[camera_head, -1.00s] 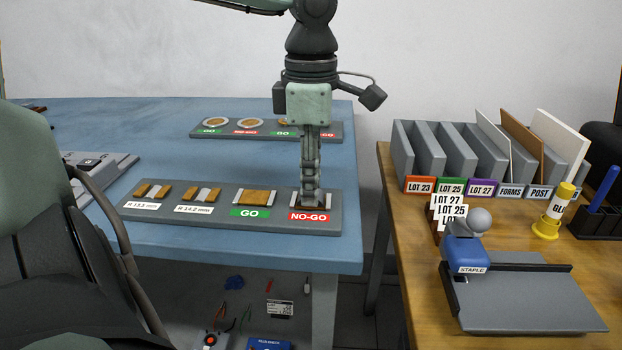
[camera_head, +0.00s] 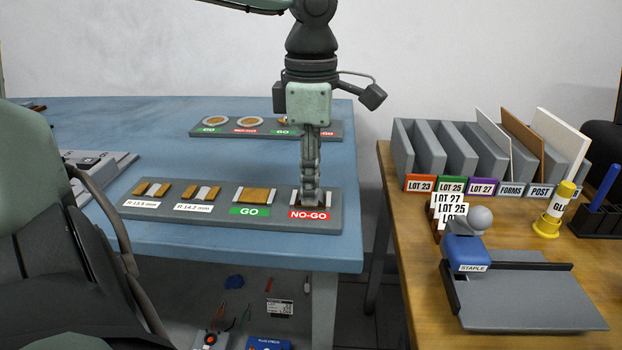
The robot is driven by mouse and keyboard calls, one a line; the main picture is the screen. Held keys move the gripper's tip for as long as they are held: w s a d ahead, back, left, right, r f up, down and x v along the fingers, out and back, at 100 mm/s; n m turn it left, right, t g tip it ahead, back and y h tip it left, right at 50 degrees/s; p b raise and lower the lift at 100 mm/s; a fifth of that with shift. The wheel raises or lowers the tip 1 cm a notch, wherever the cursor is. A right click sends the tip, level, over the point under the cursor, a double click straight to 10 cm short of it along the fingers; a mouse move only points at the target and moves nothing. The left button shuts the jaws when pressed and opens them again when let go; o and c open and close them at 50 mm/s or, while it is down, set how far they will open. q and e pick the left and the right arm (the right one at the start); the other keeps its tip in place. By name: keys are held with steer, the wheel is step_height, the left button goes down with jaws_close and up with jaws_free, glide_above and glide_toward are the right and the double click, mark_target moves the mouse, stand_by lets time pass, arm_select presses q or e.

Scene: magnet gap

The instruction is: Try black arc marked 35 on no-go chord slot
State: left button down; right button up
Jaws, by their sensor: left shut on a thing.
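The grey gauge block (camera_head: 275,224) lies along the front edge of the blue table. Its no-go chord slot (camera_head: 324,198) is at the right end, above the red NO-GO label (camera_head: 309,216). My left gripper (camera_head: 309,198) points straight down over this slot and is shut, its fingertips at the slot. The black arc is hidden by the fingers, so I cannot tell how it sits against the slot. The go slot (camera_head: 256,195), with its green GO label (camera_head: 249,212), is just to the left. My right gripper is not in view.
A second gauge block (camera_head: 265,130) with round openings lies behind. A grey tray (camera_head: 100,170) is at the left. The wooden desk (camera_head: 420,270) at right holds a file rack (camera_head: 440,150), a blue stapler (camera_head: 465,252) and a glue bottle (camera_head: 552,215).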

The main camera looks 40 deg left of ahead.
arm_select(q)
steer(key=shift+f, duration=0.15)
steer(key=c, duration=1.2)
jaws_free()
steer(key=shift+c, duration=0.4)
steer(key=c, duration=0.4)
steer(key=shift+r+p, duration=1.35)
steer(key=shift+r, duration=0.95)
steer(key=shift+o, duration=0.5)
